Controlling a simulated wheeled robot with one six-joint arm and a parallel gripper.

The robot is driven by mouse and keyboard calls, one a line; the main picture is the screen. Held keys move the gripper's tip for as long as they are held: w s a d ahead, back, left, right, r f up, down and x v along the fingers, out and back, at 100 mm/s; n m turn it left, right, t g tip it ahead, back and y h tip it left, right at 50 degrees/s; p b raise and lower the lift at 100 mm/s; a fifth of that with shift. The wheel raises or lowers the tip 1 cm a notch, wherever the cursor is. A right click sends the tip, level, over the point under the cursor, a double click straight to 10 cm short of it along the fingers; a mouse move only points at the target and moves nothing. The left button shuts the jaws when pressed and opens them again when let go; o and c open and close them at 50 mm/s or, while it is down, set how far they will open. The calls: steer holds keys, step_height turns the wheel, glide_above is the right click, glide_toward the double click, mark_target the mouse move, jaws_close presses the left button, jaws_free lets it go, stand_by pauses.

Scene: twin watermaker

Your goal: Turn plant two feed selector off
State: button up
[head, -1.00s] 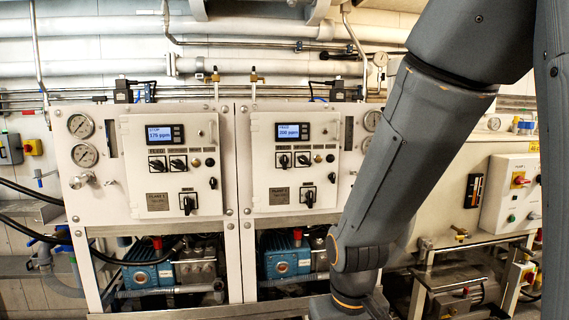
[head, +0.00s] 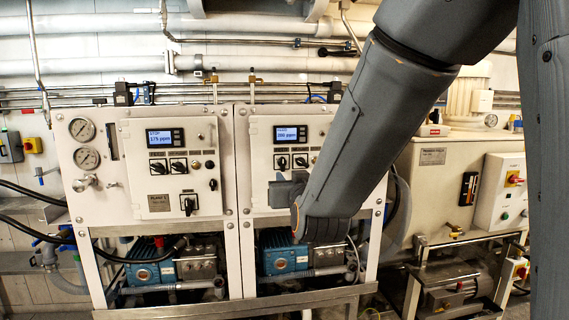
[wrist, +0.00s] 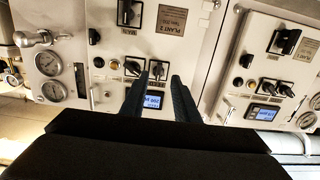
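The plant two panel (head: 258,135) is the right of two white cabinets, with a lit display (head: 291,134) that seems to read 200 ppm. Below it sit two black selectors, one on the left (head: 282,162) and one on the right (head: 301,161); their labels are too small to read. The upside-down wrist view shows the PLANT 2 plate (wrist: 174,21). My gripper (wrist: 159,78) is open, with two dark fingers pointing at the panel. One selector (wrist: 158,69) shows between the fingertips, the other (wrist: 132,66) beside the left finger. Contact cannot be told.
The plant one panel (head: 135,160), with similar selectors, stands to the left. A larger black switch (wrist: 128,12) is on the plant two panel near the plate. Pumps (head: 283,256) sit below. A tank with a control box (head: 500,192) stands at the right.

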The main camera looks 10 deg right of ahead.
mark_target(283, 164)
steer(key=shift+t, duration=0.3)
steer(key=shift+w+d+r+p, duration=0.15)
steer(key=shift+w+p, duration=0.25)
steer(key=shift+w, duration=0.9)
steer(key=shift+w+a+r+p, duration=0.1)
steer(key=shift+w+r+p, duration=0.3)
steer(key=shift+w, duration=0.95)
steer(key=shift+w+d+r+p, duration=0.1)
steer(key=shift+w+p, duration=0.35)
steer(key=shift+w, duration=0.85)
steer(key=shift+c, duration=0.3)
jaws_close()
